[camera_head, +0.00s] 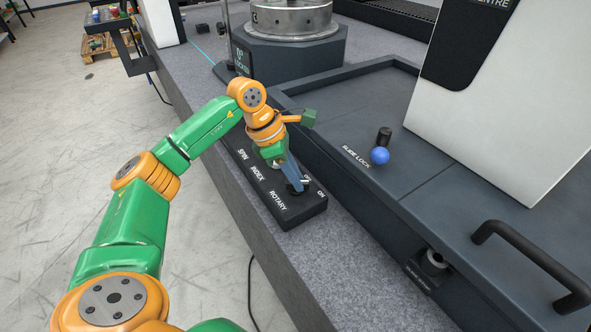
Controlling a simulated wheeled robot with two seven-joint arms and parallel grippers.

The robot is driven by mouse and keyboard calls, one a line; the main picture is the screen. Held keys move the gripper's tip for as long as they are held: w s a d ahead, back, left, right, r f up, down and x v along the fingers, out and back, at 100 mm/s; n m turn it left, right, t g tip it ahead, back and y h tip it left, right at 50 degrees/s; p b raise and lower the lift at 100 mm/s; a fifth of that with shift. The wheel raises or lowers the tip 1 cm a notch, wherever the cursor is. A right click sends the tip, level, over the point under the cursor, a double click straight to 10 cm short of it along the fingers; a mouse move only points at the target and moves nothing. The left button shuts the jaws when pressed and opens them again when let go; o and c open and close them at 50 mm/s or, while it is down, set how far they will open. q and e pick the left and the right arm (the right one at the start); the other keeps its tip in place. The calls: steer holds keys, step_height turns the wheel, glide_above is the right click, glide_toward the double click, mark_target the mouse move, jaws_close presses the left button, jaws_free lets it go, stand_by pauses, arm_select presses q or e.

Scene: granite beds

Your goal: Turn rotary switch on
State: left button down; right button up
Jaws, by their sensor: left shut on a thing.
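A black switch box (302,211) lies on the granite ledge, with white labels SPIN, INDEX, ROTARY and ON on its top. My left gripper (297,186) points down at the end of the box near the ROTARY and ON labels. It is shut on the rotary switch (304,182), a small knob with a pale part showing beside the fingers. The gripper hides most of the knob, and I cannot tell its exact angle. My right gripper is not in view.
A blue ball knob (380,156) marked SLIDE LOCK stands on the dark machine bed (420,185). A black handle (530,255) and a white housing (490,110) are at right. A round metal table (290,18) is at the back. The granite ledge (350,250) is bare beside the box.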

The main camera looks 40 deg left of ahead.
arm_select(q)
steer(key=shift+r+m+p, duration=0.1)
steer(key=shift+m+p, duration=0.2)
steer(key=shift+m, duration=0.3)
steer(key=shift+m+g, duration=0.3)
steer(key=c, duration=0.8)
jaws_free()
steer(key=v, duration=0.7)
steer(key=shift+p, duration=0.4)
steer(key=shift+a, duration=0.1)
